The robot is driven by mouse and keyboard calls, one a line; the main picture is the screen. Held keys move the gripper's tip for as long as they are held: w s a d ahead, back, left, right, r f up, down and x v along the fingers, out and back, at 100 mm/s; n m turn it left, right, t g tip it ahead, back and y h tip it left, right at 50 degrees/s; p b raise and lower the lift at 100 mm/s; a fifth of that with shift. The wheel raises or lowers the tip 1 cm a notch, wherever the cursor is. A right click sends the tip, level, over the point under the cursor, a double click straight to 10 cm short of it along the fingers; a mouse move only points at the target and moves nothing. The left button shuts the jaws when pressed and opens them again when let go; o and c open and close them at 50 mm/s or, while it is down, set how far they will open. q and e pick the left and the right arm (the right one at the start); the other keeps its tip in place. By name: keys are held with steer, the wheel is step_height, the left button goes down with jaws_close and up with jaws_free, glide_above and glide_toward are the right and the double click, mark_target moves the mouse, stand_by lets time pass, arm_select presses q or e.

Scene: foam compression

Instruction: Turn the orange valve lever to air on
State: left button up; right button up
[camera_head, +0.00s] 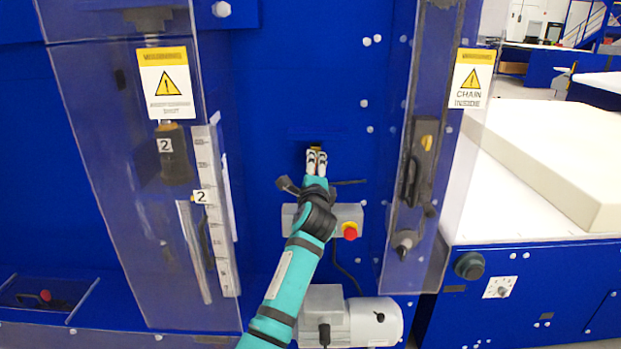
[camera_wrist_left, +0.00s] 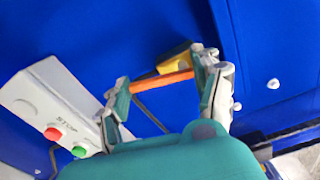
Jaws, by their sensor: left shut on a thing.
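The orange valve lever (camera_wrist_left: 160,82) shows in the left wrist view as a short bar running across between my fingers. A yellow part (camera_wrist_left: 176,54) sits just behind it, close to the blue panel. My left gripper (camera_wrist_left: 163,74) is shut on the lever, with a finger at each end of the bar. In the head view my left gripper (camera_head: 317,161) reaches up to the blue panel and covers most of the valve; only a small yellow bit shows above the fingertips. Any air on marking is not visible. My right gripper is not in view.
Below the gripper is a grey box with a red stop button (camera_head: 350,232); the wrist view shows a STOP box (camera_wrist_left: 58,104) with red and green buttons. Clear guards flank the panel left (camera_head: 120,230) and right (camera_head: 440,130). A motor (camera_head: 372,321) sits below.

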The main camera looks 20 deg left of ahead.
arm_select(q)
steer(key=shift+d+f+n+b, duration=0.15)
steer(key=shift+n+b, duration=0.15)
steer(key=shift+n, duration=0.25)
steer(key=shift+d+f+n+b, duration=0.1)
steer(key=shift+n+b, duration=0.2)
steer(key=shift+n, duration=0.25)
steer(key=o, duration=1.2)
steer(key=shift+r, duration=0.15)
steer(key=v, duration=1.2)
